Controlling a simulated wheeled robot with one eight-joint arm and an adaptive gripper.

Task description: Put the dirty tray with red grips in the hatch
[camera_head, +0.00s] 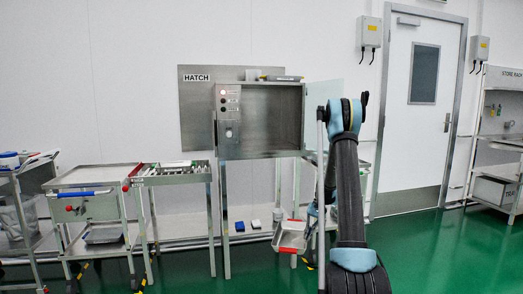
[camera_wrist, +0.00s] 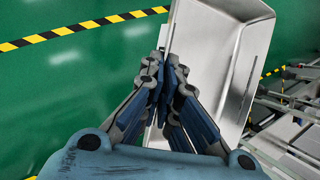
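A metal tray with red grips (camera_head: 291,238) hangs tilted low in front of the washer's lower shelf. In the wrist view the tray (camera_wrist: 221,55) is a shallow metal pan on the far side of my fingers. My gripper (camera_wrist: 165,72) has its fingertips close together at the tray's near rim and looks shut on it; the grip itself is hidden by the fingers. The sign HATCH (camera_head: 196,78) is on a metal wall panel behind a steel cabinet (camera_head: 228,128). The cabinet's compartment (camera_head: 272,118) is open and looks empty, with a clear door (camera_head: 323,97) swung out at the right.
A rack table (camera_head: 172,180) stands left of the cabinet, and a cart with blue and red handles (camera_head: 92,178) stands farther left. Small blue and white items (camera_head: 240,226) lie on the lower shelf. A closed door (camera_head: 420,110) and storage rack (camera_head: 497,145) are right. Green floor is clear there.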

